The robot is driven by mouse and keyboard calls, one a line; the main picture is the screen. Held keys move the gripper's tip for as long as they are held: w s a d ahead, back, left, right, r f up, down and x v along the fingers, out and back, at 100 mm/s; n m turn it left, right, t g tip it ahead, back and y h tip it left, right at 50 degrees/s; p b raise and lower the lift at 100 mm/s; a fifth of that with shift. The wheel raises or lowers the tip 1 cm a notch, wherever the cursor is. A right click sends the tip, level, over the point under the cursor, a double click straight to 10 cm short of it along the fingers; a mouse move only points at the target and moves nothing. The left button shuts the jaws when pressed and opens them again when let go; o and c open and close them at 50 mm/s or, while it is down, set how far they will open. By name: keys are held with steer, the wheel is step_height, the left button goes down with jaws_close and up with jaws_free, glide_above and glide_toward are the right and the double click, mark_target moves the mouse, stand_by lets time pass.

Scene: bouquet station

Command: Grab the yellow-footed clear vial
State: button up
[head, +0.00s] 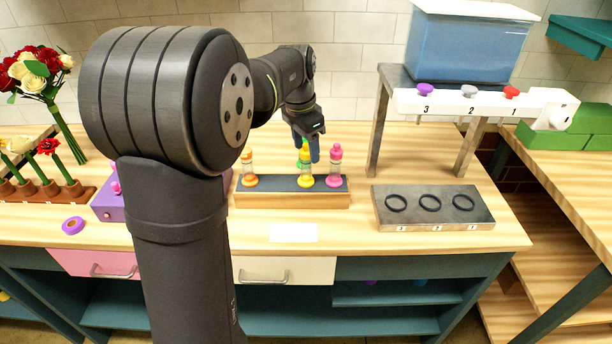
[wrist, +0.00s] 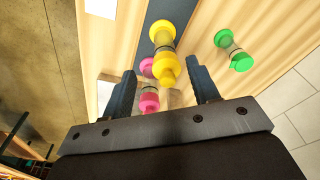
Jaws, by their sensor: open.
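The yellow-footed clear vial (head: 305,180) stands mid-rack, partly hidden by my gripper (head: 309,148). In the wrist view the yellow vial (wrist: 164,48) appears just beyond and between the fingertips. My gripper is open, with its two dark blue fingers (wrist: 163,80) apart. It holds nothing that I can see. A pink vial (head: 334,168) stands right of the yellow one. In the wrist view the pink vial (wrist: 149,100) shows between the fingers, below the yellow one.
An orange-topped vial (head: 249,170) stands at the rack's (head: 290,201) left end. A green vial (wrist: 235,52) stands behind the rack. A grey tray with three rings (head: 430,222) and a raised dispenser stand (head: 470,102) are at right. Flowers (head: 40,85) are at left.

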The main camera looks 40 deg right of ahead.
mark_target(306, 169)
steer(key=shift+w+d+f, duration=0.1)
steer(key=shift+d+f, duration=0.05)
steer(key=shift+f, duration=0.75)
steer(key=shift+w+d+f, duration=0.1)
steer(key=shift+d+f, duration=0.05)
steer(key=shift+f, duration=0.75)
steer(key=shift+w+d+f, duration=0.1)
steer(key=shift+d+f, duration=0.05)
steer(key=shift+f, duration=0.75)
steer(key=shift+r, duration=0.1)
jaws_close()
